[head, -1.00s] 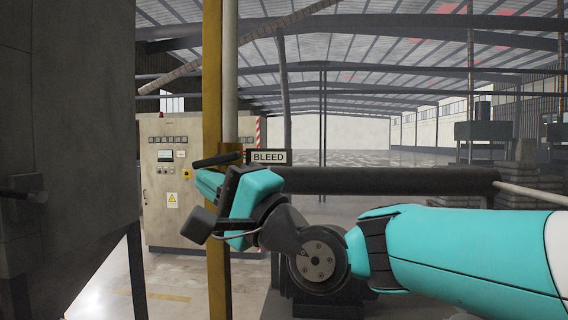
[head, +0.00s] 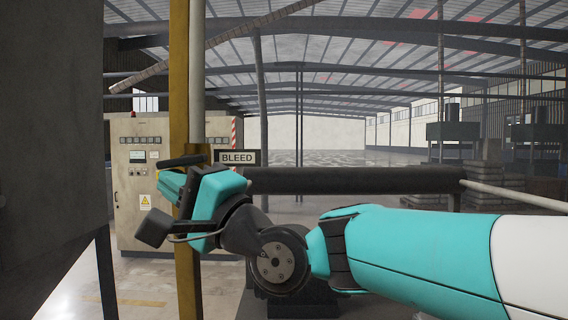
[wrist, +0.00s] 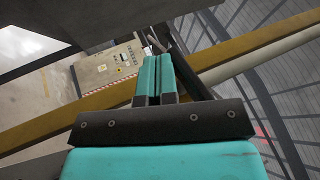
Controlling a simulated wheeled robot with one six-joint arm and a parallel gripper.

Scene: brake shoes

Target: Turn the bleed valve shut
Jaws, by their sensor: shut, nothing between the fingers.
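The bleed valve's dark lever (head: 182,160) shows in the head view, lying nearly level, slightly tilted, across the yellow post beside the pale pipe. The "BLEED" sign (head: 237,157) is just right of it. My gripper (head: 168,180) is just below the lever's left part in the head view; I cannot tell whether they touch. In the wrist view the teal fingers (wrist: 155,72) are closed together with nothing between them. A dark bar beside them runs past the yellow post; I cannot tell whether it is the lever. The valve body is largely hidden.
The yellow post (head: 188,260) and pale pipe (head: 197,70) stand right behind my gripper. A large grey housing (head: 50,140) fills the left side. A thick dark horizontal pipe (head: 350,180) runs behind my arm. A control cabinet (head: 135,220) stands farther back.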

